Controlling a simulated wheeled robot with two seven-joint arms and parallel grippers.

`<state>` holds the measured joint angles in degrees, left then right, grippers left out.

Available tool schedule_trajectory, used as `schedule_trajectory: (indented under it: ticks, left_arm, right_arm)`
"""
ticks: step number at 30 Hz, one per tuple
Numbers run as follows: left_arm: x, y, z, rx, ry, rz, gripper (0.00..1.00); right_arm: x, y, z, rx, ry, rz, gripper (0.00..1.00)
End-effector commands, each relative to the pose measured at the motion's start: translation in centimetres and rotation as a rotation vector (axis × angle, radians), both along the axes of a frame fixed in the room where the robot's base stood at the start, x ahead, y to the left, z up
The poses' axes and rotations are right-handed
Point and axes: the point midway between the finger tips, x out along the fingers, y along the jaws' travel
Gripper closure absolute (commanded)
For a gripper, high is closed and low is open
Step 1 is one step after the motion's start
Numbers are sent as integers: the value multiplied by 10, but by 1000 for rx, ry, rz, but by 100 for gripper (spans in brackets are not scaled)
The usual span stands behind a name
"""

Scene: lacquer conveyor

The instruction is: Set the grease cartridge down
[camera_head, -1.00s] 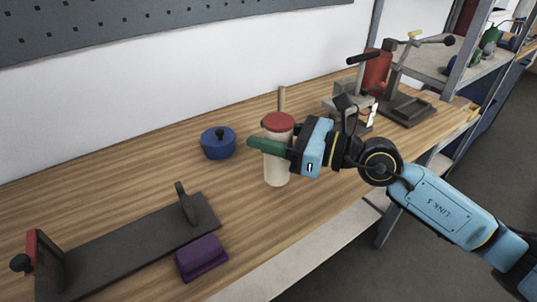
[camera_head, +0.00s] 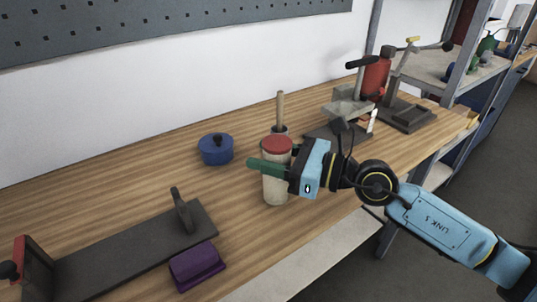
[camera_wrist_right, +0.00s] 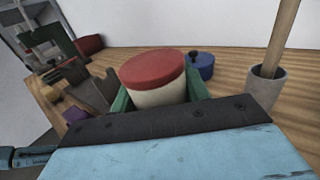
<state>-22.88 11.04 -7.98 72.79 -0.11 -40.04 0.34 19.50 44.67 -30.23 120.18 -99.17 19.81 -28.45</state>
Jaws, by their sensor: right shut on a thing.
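The grease cartridge (camera_head: 276,187) is a cream cylinder with a red cap, upright at the middle of the wooden bench. My right gripper (camera_head: 272,168) comes in from the right, its green fingers shut around the cartridge just below the cap. The cartridge's red top (camera_wrist_right: 153,68) also shows in the right wrist view, between the green fingers. Its base is at or very near the bench top; I cannot tell whether it touches. My left gripper is not in view.
A blue lidded pot (camera_head: 215,150) stands left of the cartridge. A grey cup with a wooden stick (camera_head: 281,110) stands close behind. A dark fixture (camera_head: 130,250) and a purple block (camera_head: 197,265) lie at front left. A press (camera_head: 375,85) stands at back right.

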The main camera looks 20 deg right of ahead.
Motion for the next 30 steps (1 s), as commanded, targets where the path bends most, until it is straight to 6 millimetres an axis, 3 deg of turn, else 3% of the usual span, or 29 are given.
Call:
schedule_trajectory:
  ticks: [2,3,8,22,30]
  left_arm:
    - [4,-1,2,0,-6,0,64]
    - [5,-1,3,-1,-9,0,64]
    - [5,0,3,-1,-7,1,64]
    - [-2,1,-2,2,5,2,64]
    - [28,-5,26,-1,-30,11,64]
  right_arm:
    - [0,0,-1,2,-1,0,86]
    - [0,0,-2,1,1,0,53]
    - [0,0,-2,1,1,0,32]
    - [-4,-6,-1,-2,2,-2,32]
    - [-27,-38,-3,-1,3,-2,32]
